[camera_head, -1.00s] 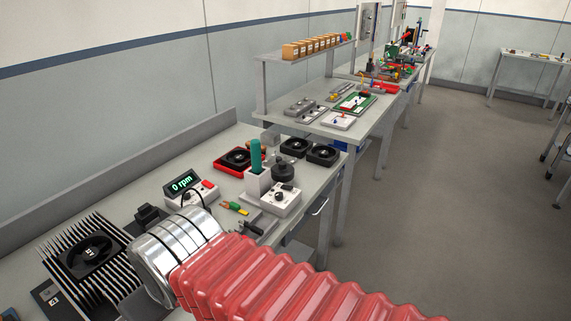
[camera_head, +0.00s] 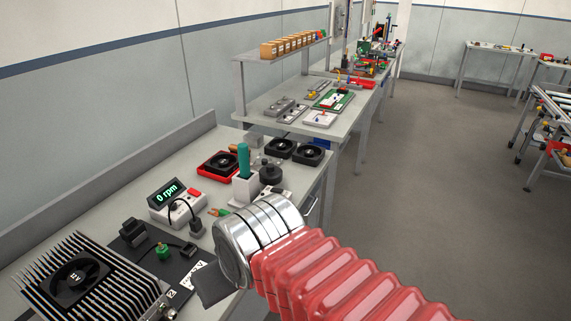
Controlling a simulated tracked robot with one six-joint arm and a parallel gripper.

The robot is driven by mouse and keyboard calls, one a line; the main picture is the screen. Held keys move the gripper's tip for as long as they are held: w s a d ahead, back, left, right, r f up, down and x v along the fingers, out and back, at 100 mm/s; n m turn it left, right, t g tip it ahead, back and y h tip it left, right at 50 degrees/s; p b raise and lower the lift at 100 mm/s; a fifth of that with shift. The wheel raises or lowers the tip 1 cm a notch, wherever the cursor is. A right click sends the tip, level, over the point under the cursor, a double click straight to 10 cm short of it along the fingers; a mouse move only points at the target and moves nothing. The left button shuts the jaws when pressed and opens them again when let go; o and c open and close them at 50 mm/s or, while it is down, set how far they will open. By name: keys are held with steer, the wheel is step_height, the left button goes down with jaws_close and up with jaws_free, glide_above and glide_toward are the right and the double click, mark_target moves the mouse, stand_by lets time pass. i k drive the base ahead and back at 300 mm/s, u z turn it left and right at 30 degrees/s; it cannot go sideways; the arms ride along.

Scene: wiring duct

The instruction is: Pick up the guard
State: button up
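I cannot pick out the guard with certainty; some small grey metal pieces (camera_head: 262,160) lie between the black fans and the green-handled tool, too small to make out. My arm, a silver wrist with a red bellows sleeve, reaches over the front of the bench from the lower right. Its end hides part of the bench. A dark grey piece (camera_head: 212,285) shows below the wrist and looks like part of my gripper. The fingertips are not clear, so I cannot tell whether it is open or holds anything.
A finned heatsink with a fan (camera_head: 80,280) is at the lower left. The meter (camera_head: 172,202) reads 0 rpm. A fan sits in a red tray (camera_head: 218,164); two black fans (camera_head: 295,151) are at the back right. A green-handled tool (camera_head: 243,160) stands in a white holder (camera_head: 245,188).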

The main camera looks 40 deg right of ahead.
mark_target(264, 162)
steer(key=z, duration=2.8)
steer(key=i, duration=1.45)
